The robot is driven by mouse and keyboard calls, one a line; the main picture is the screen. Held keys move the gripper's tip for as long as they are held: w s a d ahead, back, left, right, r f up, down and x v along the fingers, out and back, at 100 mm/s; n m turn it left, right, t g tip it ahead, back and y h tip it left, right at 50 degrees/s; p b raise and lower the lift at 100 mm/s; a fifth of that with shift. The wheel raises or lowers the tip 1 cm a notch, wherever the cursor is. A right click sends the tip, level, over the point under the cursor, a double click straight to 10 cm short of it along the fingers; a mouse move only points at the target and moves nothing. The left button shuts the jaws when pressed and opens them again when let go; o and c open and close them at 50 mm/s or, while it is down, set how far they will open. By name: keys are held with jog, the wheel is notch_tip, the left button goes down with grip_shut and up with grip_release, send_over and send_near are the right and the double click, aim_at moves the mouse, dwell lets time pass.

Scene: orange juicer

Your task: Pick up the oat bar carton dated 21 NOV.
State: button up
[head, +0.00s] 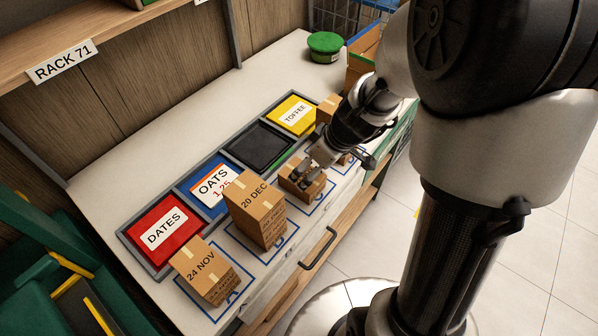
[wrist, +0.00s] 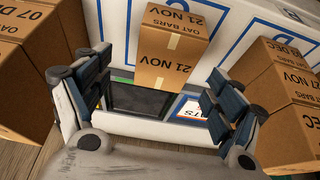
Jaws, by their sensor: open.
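The oat bar carton dated 21 NOV (wrist: 172,42) is a brown box with pale tape, upright in the middle of the wrist view. "OAT BARS 21 NOV" shows on one face and "21 NOV" on another. In the head view the small carton under my gripper (head: 300,192) appears to be this one; its print is not readable there. My gripper (head: 307,174) is open, at the top of that carton. In the wrist view my gripper (wrist: 158,72) has one finger to each side of the carton, with gaps visible. Nothing is held.
A 20 DEC carton (head: 256,212) and a 24 NOV carton (head: 205,272) stand to the left. A 07 DEC carton (wrist: 28,60) stands close in the wrist view. Behind are DATES (head: 160,232), OATS (head: 210,186), black (head: 262,146) and TOFFEE (head: 294,114) panels.

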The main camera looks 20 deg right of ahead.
aim_at(303, 175)
jog(key=shift+a+b+x, duration=0.2)
jog(key=shift+b+x, duration=0.25)
jog(key=shift+x, duration=0.95)
jog(key=shift+a+b+x, duration=0.25)
jog(key=shift+b+x, duration=0.15)
jog(key=shift+x, duration=0.95)
jog(key=shift+r, duration=0.15)
jog(key=shift+f+b, duration=0.3)
jog(key=shift+b, duration=0.3)
jog(key=shift+c, duration=0.5)
jog(key=c, duration=1.2)
jog(key=shift+o, duration=0.2)
jog(key=shift+r, duration=0.15)
